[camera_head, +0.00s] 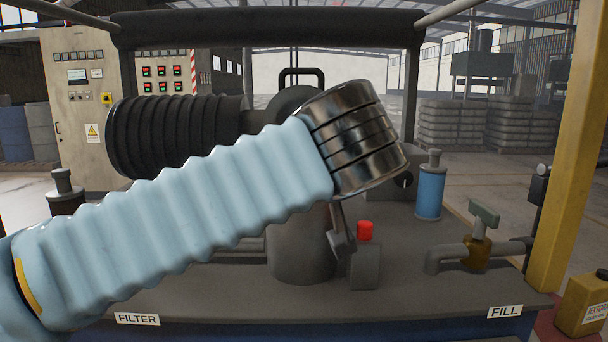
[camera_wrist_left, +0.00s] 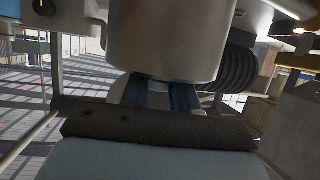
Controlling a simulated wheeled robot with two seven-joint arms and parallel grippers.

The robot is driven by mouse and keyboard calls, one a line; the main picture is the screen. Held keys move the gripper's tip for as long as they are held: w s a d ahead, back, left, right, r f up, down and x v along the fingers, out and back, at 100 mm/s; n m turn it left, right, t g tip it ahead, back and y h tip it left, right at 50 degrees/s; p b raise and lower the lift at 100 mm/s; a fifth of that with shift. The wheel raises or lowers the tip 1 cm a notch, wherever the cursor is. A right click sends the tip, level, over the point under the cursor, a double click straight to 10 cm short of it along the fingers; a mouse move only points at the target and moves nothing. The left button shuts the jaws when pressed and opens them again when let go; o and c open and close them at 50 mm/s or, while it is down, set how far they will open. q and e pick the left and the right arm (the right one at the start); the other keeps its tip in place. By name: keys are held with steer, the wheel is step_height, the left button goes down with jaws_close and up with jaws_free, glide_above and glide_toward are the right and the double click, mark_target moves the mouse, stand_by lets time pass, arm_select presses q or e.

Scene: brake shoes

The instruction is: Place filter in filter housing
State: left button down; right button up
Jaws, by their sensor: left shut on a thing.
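My left arm crosses the head view from the lower left and ends in a shiny ribbed metal wrist over the bench; its gripper is hidden there. In the left wrist view my left gripper (camera_wrist_left: 157,95) is shut at the end of a wide grey metal cylinder (camera_wrist_left: 168,42), which looks like the filter. The cylinder's edge covers the fingertips, so the exact grip is hidden. In the head view an upright grey cylinder (camera_head: 300,250), apparently the filter housing, stands behind and below my wrist. Its upper part and opening are hidden. My right gripper is not in view.
A black ribbed cylinder (camera_head: 175,135) lies across the back left, and a handle (camera_head: 302,76) stands behind my wrist. A red-capped fitting (camera_head: 365,232), a blue canister (camera_head: 430,190) and a valve (camera_head: 480,235) are to the right. The front of the bench (camera_head: 400,310) is clear.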

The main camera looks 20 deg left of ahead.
arm_select(q)
steer(key=shift+f, duration=0.2)
steer(key=c, duration=0.9)
jaws_free()
steer(key=shift+o, duration=0.2)
steer(key=shift+r, duration=0.1)
steer(key=shift+r, duration=0.25)
steer(key=p+v, duration=0.1)
steer(key=v, duration=1.1)
